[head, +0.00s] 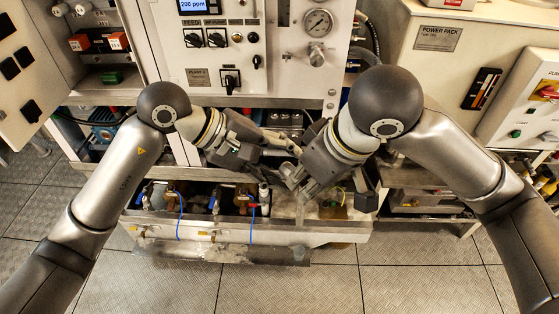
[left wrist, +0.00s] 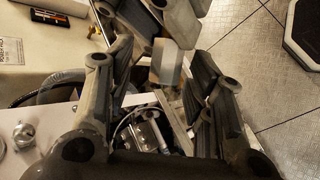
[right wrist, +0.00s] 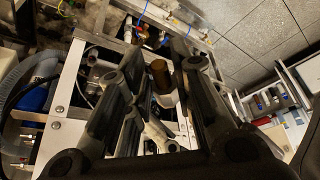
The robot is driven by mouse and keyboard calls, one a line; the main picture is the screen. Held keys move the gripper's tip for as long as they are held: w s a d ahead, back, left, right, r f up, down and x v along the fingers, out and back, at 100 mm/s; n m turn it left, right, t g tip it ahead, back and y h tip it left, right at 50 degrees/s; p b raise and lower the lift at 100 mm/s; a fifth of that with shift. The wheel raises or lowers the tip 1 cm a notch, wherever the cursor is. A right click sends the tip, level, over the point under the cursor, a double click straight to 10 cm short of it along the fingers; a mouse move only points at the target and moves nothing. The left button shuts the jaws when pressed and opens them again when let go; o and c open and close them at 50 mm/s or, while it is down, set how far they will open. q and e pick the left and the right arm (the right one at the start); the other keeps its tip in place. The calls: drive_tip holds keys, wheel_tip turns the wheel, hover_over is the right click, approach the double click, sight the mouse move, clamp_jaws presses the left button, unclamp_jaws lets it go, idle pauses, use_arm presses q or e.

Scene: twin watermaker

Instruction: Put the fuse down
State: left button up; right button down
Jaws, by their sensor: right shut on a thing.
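My right gripper (head: 292,182) reaches in from the right, above the lower tray. In the right wrist view its fingers are closed about a short brown cylinder (right wrist: 158,75), which looks like the fuse; its far end is partly hidden. My left gripper (head: 290,146) is close beside the right one, just in front of the cabinet opening. In the left wrist view its fingers stand apart, with a pale grey block (left wrist: 167,68) showing between or beyond them; I cannot tell whether it is touched. The fuse is not clear in the head view.
A tray rim (head: 250,228) with blue-handled valves runs in front below. The power pack (head: 420,70) stands at the right. The tiled floor in front is clear.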

use_arm(q)
drive_tip(key=c, duration=1)
drive_tip(key=o, duration=1)
drive_tip(key=shift+s, duration=0.1)
drive_tip(key=shift+o, duration=0.2)
drive_tip(key=shift+r, duration=0.1)
drive_tip(key=w+v, duration=0.1)
drive_tip(key=v, duration=1)
drive_tip(key=shift+s+a+r, duration=0.25)
drive_tip(key=shift+s+a, duration=0.1)
drive_tip(key=shift+s, duration=0.1)
use_arm(e)
drive_tip(key=w+a+f+n+g+y, duration=0.1)
drive_tip(key=w+a+f+n, duration=0.3)
drive_tip(key=f, duration=0.1)
drive_tip(key=shift+n, duration=0.3)
